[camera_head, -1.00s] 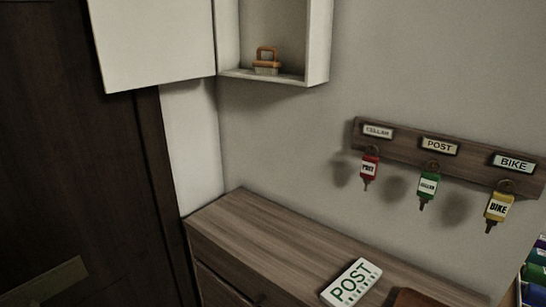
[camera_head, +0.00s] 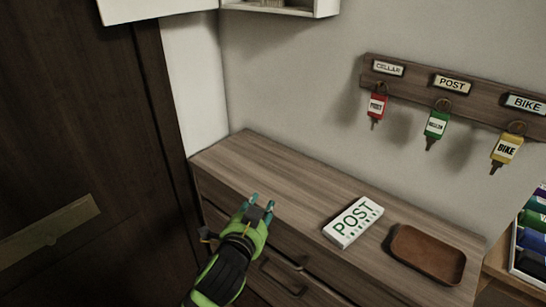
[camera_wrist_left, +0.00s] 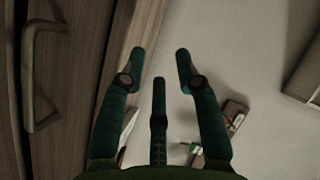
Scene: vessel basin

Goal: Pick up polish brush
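Only the light lower part of what looks like the brush (camera_head: 272,3) shows at the top edge of the head view, inside the white wall cabinet (camera_head: 327,8). Its orange handle is cut off by the frame. My left gripper (camera_head: 260,206) is in front of the dresser, near its front edge, low and well apart from the cabinet. Its teal fingers are spread and empty, as the left wrist view (camera_wrist_left: 158,68) also shows. My right gripper is not in view.
The wooden dresser (camera_head: 290,185) carries a POST box (camera_head: 353,222) and a brown tray (camera_head: 428,256); its left top is clear. A key rack (camera_head: 415,78) with three keys hangs on the wall. An open cabinet door (camera_head: 150,8) and a dark door (camera_head: 80,130) are at left.

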